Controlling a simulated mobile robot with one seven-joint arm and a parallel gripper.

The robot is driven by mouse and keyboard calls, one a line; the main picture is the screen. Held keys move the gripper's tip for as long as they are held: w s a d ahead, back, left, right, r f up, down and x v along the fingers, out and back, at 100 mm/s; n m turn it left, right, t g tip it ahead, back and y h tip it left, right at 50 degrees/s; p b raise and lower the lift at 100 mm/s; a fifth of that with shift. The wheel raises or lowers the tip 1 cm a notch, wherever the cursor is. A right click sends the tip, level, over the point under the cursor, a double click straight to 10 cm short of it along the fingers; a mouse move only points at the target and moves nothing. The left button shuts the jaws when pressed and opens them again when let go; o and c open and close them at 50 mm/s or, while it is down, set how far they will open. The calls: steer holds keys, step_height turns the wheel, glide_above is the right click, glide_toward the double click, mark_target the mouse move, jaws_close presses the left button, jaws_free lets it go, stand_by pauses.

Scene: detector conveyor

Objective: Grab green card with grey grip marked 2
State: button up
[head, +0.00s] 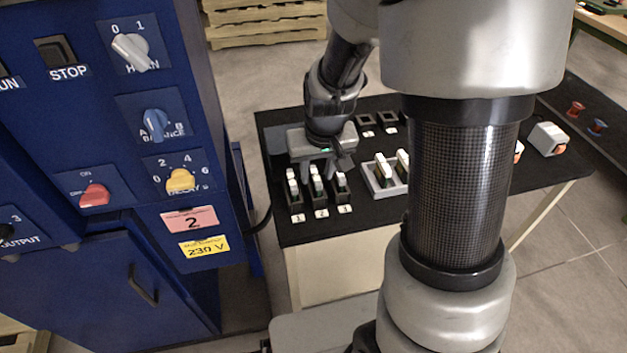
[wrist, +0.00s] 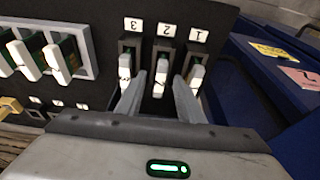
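Three cards with pale grips stand upright in black slots on a black table, behind labels 1, 2 and 3. The card marked 2 (head: 317,186) is the middle one; a little green shows below its grip. It also shows in the wrist view (wrist: 161,72), below label 2 (wrist: 165,29). Card 1 (wrist: 195,76) and card 3 (wrist: 124,68) stand on either side. My gripper (head: 318,168) is above the row, pointing down. In the wrist view its open fingers (wrist: 158,90) lie either side of card 2's line, with gaps to its grip.
A light tray (head: 371,184) with more pale-gripped green cards stands to the right of the row. Empty black sockets (head: 377,122) lie behind. A blue control cabinet (head: 110,225) stands close on the left.

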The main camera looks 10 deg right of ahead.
steer(key=shift+x, duration=0.95)
steer(key=shift+c, duration=0.2)
jaws_close()
steer(key=shift+r, duration=0.15)
